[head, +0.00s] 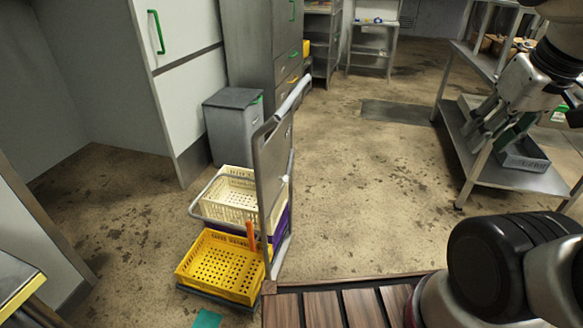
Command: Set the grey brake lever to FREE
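No grey brake lever or FREE marking can be made out in the head view. A trolley (272,165) with an upright grey panel and a pale push handle (294,97) stands left of centre. An upright orange piece (250,235) shows at its side; I cannot tell what it is. My gripper (484,138) is at the right, far from the trolley, in front of a metal shelf. Its fingers point down and left and look spread apart, with nothing visible between them.
The trolley carries a cream crate (229,196) and a yellow crate (219,266). A grey bin (233,125) and white cabinets (180,90) stand behind it. A metal shelf (510,182) with a grey tray (526,157) is at right. The middle floor is clear.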

